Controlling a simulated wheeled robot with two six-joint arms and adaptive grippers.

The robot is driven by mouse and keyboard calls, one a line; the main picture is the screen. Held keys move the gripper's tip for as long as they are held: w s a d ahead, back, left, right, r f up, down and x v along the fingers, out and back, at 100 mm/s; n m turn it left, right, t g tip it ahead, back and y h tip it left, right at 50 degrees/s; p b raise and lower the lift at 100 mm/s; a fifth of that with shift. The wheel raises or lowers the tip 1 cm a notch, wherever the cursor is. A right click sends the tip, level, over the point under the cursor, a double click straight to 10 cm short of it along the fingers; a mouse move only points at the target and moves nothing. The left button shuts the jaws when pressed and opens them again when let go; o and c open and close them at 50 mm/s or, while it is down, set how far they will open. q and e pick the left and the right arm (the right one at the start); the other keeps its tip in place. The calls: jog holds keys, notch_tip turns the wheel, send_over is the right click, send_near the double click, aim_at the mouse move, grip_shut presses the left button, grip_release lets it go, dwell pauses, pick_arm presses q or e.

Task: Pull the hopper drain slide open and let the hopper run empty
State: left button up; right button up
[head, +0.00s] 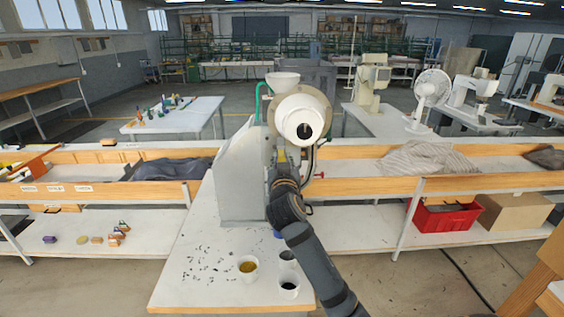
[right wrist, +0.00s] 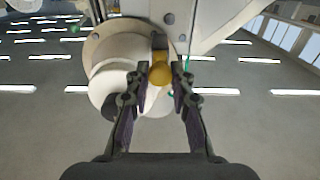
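The eyelet press (head: 240,175) stands on the white bench, with a pale round hopper drum (head: 299,112) on its front. The drum also shows in the right wrist view (right wrist: 112,78). A yellow knob (right wrist: 160,73), apparently the drain slide's handle, sits below the drum. My right gripper (right wrist: 160,70) has its fingers spread on either side of this knob; I see no firm grip on it. In the head view the right gripper (head: 281,166) is just under the drum, partly hidden by its own arm. The hopper's contents are not visible. My left gripper is not in view.
A cup with yellowish contents (head: 247,268) and a cup with dark contents (head: 289,286) stand on the bench front. Small dark bits (head: 207,268) lie scattered to their left. A white funnel (head: 283,79) tops the press. A red crate (head: 443,217) is at right.

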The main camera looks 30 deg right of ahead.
jog(key=o, duration=0.5)
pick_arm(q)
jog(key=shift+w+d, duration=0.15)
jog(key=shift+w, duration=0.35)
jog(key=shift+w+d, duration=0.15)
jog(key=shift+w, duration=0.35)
pick_arm(e)
jog(key=v, duration=0.7)
jog(key=shift+s+a, duration=0.2)
jog(key=shift+f, duration=0.1)
